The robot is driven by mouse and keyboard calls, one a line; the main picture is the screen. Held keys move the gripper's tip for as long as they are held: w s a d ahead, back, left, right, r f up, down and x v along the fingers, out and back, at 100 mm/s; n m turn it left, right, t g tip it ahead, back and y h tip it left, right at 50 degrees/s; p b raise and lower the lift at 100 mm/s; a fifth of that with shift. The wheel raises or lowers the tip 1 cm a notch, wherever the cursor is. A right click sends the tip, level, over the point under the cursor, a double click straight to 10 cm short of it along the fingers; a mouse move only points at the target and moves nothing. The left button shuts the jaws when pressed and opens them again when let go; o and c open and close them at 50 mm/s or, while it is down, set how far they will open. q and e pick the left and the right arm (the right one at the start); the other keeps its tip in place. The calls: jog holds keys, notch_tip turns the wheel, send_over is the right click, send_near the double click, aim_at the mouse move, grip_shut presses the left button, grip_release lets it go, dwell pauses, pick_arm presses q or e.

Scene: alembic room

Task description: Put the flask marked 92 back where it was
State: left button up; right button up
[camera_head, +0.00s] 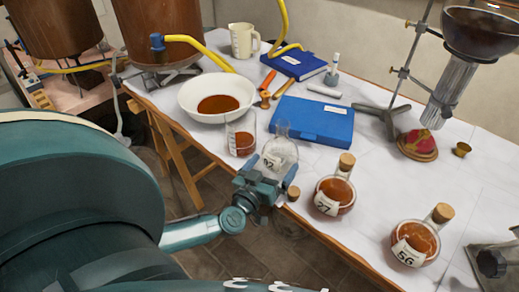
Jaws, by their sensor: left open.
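The flask marked 92 (282,156) is clear glass with a white label. It stands on the white-covered table near the front edge, between a beaker of red-brown liquid (241,140) and the flask marked 27 (334,194). My left gripper (266,182) is open just in front of the flask 92, low by its label. I cannot tell whether the fingers touch the glass. A cork (293,193) lies right of the gripper. The flask marked 56 (415,243) stands further right. Both marked flasks 27 and 56 hold red-brown liquid and are corked. My right gripper is not in view.
A white bowl (193,94) with red-brown liquid stands behind the beaker. A blue case (312,122) lies behind the flask 92. A metal stand (384,113) and a large glass vessel rise at the right.

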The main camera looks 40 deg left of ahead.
pick_arm(q)
jog(key=s+d, duration=0.1)
jog(key=s, duration=0.8)
jog(key=s+d+m+g+h, duration=0.25)
jog(key=d+m+h, duration=0.4)
jog(key=d, duration=0.75)
jog(key=s+f+g, duration=0.1)
jog(key=s+d+f+g, duration=0.2)
jog(key=s+g, duration=0.1)
jog(key=shift+s+f+m, duration=0.1)
jog(key=shift+f+m, duration=0.15)
